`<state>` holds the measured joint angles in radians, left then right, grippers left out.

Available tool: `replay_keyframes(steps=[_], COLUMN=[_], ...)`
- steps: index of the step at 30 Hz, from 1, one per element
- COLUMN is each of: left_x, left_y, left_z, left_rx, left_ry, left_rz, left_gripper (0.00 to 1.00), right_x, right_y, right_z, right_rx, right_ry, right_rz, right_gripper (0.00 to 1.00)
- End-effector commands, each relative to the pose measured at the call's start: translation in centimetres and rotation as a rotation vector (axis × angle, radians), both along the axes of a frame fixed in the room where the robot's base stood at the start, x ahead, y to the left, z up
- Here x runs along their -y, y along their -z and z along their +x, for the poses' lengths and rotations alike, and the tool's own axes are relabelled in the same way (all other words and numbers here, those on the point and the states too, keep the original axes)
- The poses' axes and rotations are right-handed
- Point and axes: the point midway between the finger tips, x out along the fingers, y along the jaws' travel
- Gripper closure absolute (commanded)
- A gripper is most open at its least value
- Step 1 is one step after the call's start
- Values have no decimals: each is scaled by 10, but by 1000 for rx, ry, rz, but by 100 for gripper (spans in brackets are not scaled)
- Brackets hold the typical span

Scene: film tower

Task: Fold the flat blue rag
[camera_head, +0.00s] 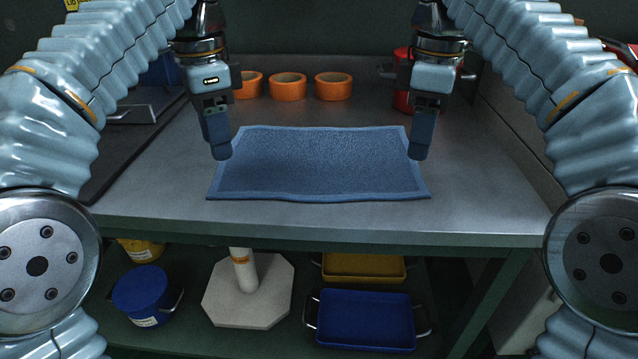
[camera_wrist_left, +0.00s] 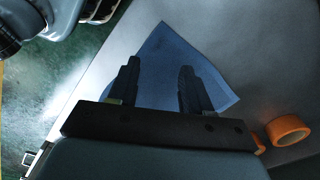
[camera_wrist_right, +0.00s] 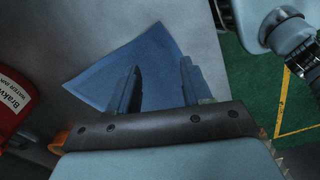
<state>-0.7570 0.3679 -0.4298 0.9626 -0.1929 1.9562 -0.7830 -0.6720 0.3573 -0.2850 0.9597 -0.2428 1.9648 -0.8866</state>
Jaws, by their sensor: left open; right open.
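The blue rag (camera_head: 318,165) lies flat and spread out on the grey worktable, with a lighter border around its edge. My left gripper (camera_head: 221,150) is open above the rag's left edge. My right gripper (camera_head: 420,150) is open above its right edge. In the left wrist view the rag (camera_wrist_left: 160,65) shows behind and between the open fingers (camera_wrist_left: 158,75). In the right wrist view the rag (camera_wrist_right: 150,55) lies likewise behind the open fingers (camera_wrist_right: 158,78). Neither gripper holds anything. I cannot tell whether the fingertips touch the cloth.
Orange rings (camera_head: 289,87) stand in a row behind the rag. A red pot (camera_head: 403,95) is at the back right, partly hidden by my right gripper. A dark tray (camera_head: 125,140) lies at the left. Below the table (camera_head: 300,222) are a blue bucket (camera_head: 146,293) and blue tray (camera_head: 366,318).

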Motion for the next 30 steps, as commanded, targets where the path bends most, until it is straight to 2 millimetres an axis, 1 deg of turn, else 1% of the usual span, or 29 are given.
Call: replay_keyframes(steps=[5,9,13,18,26,29,30], left_x=[0,0,0,0,0,0,0], left_y=[25,48,64,73,73,78,77], left_z=[-1,-1,-1,0,0,0,0], left_rx=[-3,-2,-1,1,1,1,1], left_ry=[2,1,0,0,0,0,0], left_rz=[-1,-1,0,0,0,0,0], left_gripper=[51,51,51,51,51,51,51], right_x=[1,0,0,0,0,0,0], right_y=[25,49,64,73,74,79,78], right_z=[-1,-1,-1,0,0,0,0], right_rx=[-4,-3,-2,0,0,0,0], right_ry=[1,-1,1,2,2,2,1], right_rz=[0,0,0,1,1,0,1], right_gripper=[51,51,51,51,51,51,51])
